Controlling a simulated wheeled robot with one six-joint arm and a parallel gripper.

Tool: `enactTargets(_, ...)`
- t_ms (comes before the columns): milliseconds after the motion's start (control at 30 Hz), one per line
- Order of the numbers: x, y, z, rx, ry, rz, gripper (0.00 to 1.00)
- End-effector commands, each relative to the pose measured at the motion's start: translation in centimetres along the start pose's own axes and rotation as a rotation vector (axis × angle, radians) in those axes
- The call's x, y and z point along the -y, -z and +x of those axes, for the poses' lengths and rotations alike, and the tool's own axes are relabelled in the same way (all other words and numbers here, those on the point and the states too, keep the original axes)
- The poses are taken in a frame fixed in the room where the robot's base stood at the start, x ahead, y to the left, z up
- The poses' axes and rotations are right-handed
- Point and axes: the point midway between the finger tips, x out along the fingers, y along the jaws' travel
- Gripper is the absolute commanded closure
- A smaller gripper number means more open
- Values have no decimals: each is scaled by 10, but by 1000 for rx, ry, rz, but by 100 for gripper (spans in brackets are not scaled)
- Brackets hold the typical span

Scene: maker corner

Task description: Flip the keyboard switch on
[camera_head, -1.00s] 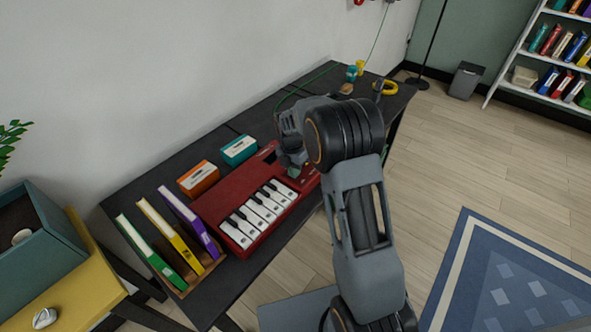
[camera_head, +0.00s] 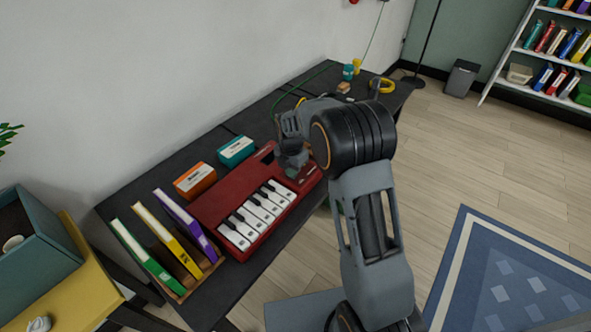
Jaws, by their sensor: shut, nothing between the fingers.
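The red keyboard (camera_head: 212,203) with white and black keys lies on the dark table in the head view. My gripper (camera_head: 290,163) is over the right end of the keyboard, pointing down, at or just above its top. Its fingers look dark and close together, with nothing seen between them. The keyboard's switch is not visible; my gripper and arm cover the right part of the keyboard. I cannot tell whether the fingers touch it.
An orange box (camera_head: 195,180) and a teal box (camera_head: 236,151) stand behind the keyboard. Upright green, yellow and purple books (camera_head: 187,222) stand at its left. A yellow ring (camera_head: 382,86) and a teal cup (camera_head: 348,72) are at the table's far end.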

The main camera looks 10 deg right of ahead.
Motion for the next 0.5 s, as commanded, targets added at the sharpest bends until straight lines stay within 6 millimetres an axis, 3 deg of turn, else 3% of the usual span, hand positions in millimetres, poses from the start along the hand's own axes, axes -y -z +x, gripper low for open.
enactTargets(333, -3, 2, 3, -4, -3, 0, 100)
enactTargets(500, -3, 2, -11, -2, -5, -1, 100)
